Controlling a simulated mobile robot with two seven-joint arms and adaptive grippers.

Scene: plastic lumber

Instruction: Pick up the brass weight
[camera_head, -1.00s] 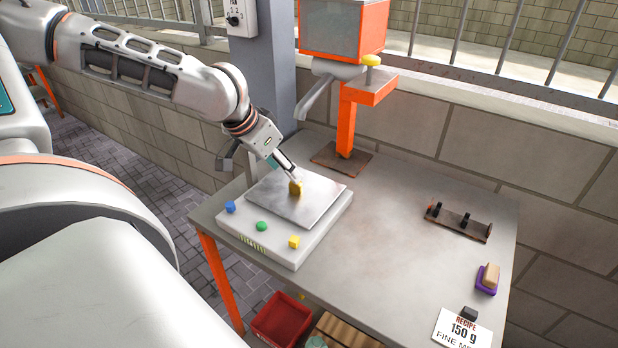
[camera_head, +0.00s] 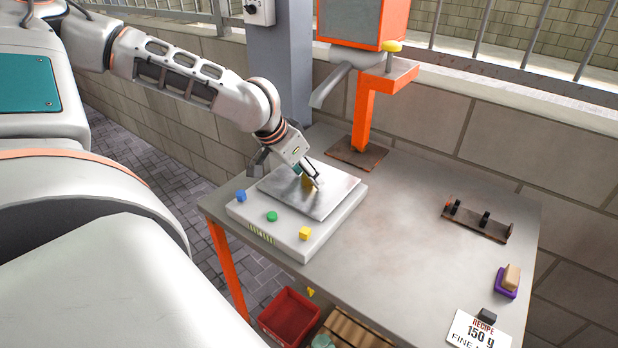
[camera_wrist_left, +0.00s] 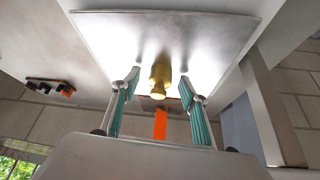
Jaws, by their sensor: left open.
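The brass weight (camera_wrist_left: 160,76) stands on the metal plate of the scale (camera_wrist_left: 215,30) in the left wrist view, between the two spread green-padded fingers of my left gripper (camera_wrist_left: 156,92). There is a gap on both sides of it. In the head view my left gripper (camera_head: 312,177) is over the scale plate (camera_head: 330,200), and the weight (camera_head: 307,183) is partly hidden behind its fingers. My left gripper is open. My right gripper is not seen.
An orange stand (camera_head: 365,110) rises behind. The table's middle is clear.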

